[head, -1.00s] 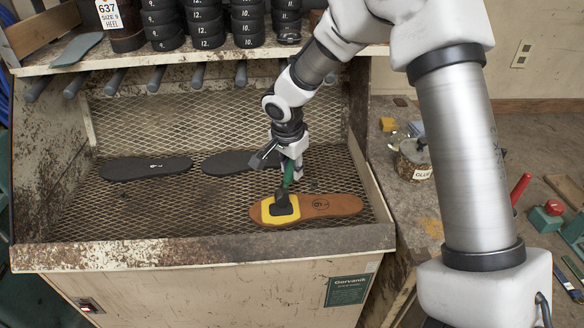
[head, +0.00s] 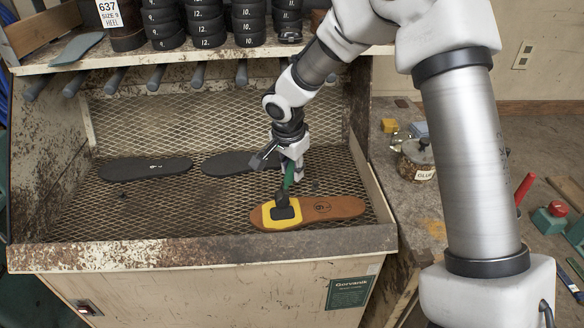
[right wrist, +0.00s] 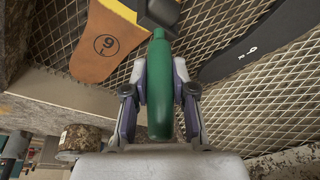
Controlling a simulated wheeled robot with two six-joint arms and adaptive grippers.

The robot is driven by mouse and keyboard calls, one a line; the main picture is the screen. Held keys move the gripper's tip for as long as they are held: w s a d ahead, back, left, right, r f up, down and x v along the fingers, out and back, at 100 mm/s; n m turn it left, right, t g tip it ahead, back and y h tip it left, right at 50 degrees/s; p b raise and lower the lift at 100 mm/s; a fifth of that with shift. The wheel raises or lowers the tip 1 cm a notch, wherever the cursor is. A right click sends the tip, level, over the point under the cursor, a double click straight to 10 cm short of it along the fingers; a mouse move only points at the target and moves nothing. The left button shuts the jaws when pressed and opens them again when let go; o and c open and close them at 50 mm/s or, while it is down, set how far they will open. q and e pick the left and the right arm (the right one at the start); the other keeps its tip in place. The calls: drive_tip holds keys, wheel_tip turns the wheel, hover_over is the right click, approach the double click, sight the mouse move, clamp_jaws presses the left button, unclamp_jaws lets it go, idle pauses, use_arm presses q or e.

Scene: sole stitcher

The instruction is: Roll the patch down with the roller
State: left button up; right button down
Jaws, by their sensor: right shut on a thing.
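A brown sole (head: 335,208) marked 6 lies on the mesh bench, its left part yellow (head: 268,219). A black patch (head: 286,213) lies on the yellow area. My right gripper (head: 291,168) is shut on the green handle of the roller (head: 288,178) above the sole. The roller's dark head is at the patch's far edge; I cannot tell whether it touches. The right wrist view shows the green handle (right wrist: 160,85) between the fingers and part of the sole (right wrist: 100,45); the patch is hidden there. My left gripper is not in view.
Two dark soles (head: 147,168) (head: 238,161) lie behind on the mesh. A raised metal front lip (head: 200,252) and side walls bound the bench. A shelf with black heel stacks (head: 205,25) hangs above. A glue jar (head: 417,160) stands on the right-hand bench.

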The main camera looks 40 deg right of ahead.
drive_tip(key=shift+s+a+f+b, duration=0.15)
drive_tip(key=shift+s+f+b, duration=0.05)
drive_tip(key=shift+s+b, duration=0.2)
drive_tip(key=shift+s+a+r, duration=0.15)
drive_tip(key=shift+s, duration=0.05)
drive_tip(key=shift+w, duration=0.15)
drive_tip(key=shift+w+d, duration=0.35)
drive_tip(key=shift+w, duration=0.1)
drive_tip(key=shift+r, duration=0.15)
drive_tip(key=shift+w+d+p+v, duration=0.2)
drive_tip(key=shift+p+v, duration=0.55)
drive_tip(key=shift+v, duration=0.4)
drive_tip(key=shift+w+d+p+v, duration=0.1)
drive_tip(key=shift+d+p+v, duration=0.1)
drive_tip(key=shift+p+v, duration=0.8)
drive_tip(key=shift+w+d+p+v, duration=0.2)
drive_tip(key=shift+p+v, duration=0.35)
drive_tip(key=shift+v, duration=0.7)
drive_tip(key=shift+r, duration=0.15)
